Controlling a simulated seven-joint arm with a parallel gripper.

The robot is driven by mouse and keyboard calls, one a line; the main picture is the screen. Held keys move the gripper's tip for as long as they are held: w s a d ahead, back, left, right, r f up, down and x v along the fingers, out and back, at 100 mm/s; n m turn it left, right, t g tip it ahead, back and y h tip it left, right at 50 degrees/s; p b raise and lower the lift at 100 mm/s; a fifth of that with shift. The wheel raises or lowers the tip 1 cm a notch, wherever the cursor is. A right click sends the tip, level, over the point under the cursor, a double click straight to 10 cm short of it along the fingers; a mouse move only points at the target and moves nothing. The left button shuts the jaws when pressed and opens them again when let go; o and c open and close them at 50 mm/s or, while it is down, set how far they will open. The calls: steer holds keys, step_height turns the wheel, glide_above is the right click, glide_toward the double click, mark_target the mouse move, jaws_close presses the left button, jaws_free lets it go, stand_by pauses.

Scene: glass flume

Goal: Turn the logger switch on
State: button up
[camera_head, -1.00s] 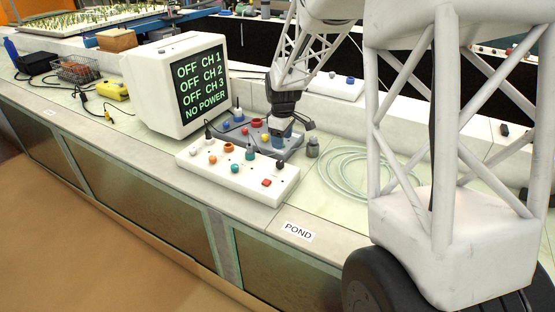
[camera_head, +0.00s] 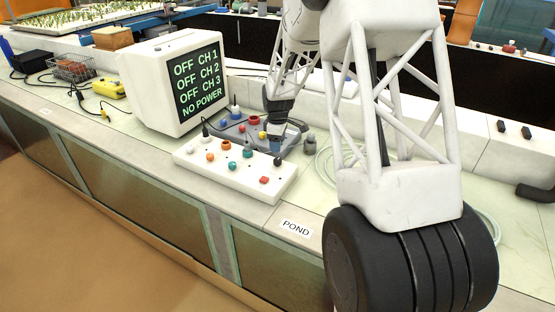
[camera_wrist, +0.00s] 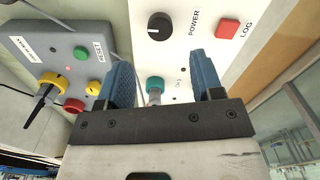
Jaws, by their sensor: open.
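The white logger panel (camera_head: 222,178) lies on the bench in front of the monitor. In the wrist view, the panel (camera_wrist: 200,60) carries a round black knob (camera_wrist: 159,26) beside the word POWER, with a white mark on its left side. A red square button (camera_wrist: 227,29) is labelled LOG. My gripper (camera_wrist: 164,68) is open with blue fingers, and its fingertips point toward the knob without touching it. A teal plug (camera_wrist: 154,86) shows between the fingers. In the head view, my gripper (camera_head: 275,146) is over the panel's back right part, near the black knob (camera_head: 278,161).
The monitor (camera_head: 150,90) reads OFF for CH 1, CH 2, CH 3 and NO POWER. A grey box (camera_wrist: 50,65) with coloured knobs and a cable sits close beside the panel. A small grey weight (camera_head: 309,145) and coiled tubing (camera_head: 325,165) lie to the right.

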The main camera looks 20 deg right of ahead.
mark_target(277, 160)
steer(key=shift+f, duration=0.1)
steer(key=shift+f, duration=3.85)
steer(key=c, duration=0.9)
